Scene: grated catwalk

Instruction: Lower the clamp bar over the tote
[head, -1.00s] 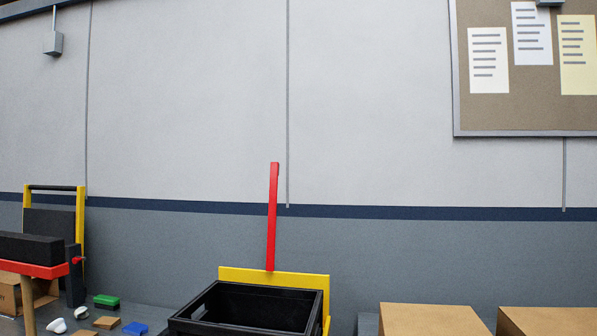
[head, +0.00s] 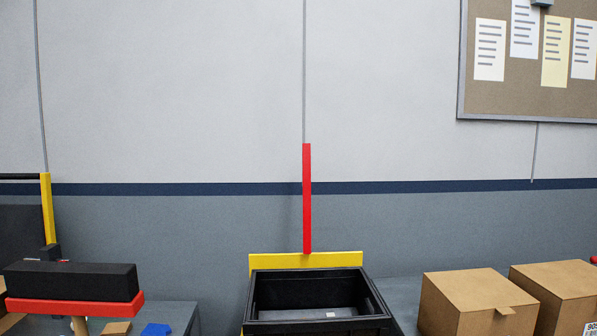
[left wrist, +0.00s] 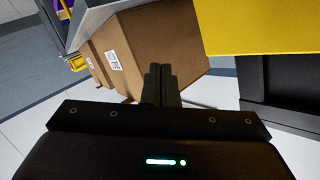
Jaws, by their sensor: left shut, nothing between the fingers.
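The red clamp bar (head: 307,198) stands upright in the head view. Its lower end meets a yellow panel (head: 350,258) behind the tote. The black tote (head: 318,325) is open at the top, at the bottom middle, cut off by the picture edge. The bar is raised, clear of the tote's opening. In the left wrist view my left gripper (left wrist: 161,84) is shut and empty, with cardboard behind it. A yellow panel (left wrist: 262,25) and a dark body (left wrist: 290,90) lie to its right; whether they belong to the tote stand I cannot tell. My right gripper is not in view.
Two cardboard boxes (head: 478,303) stand right of the tote. At left is a red support (head: 80,307) with a black block (head: 70,281), near a yellow post (head: 47,208). A blue block (head: 156,330) lies low at left. A notice board (head: 530,60) hangs on the wall.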

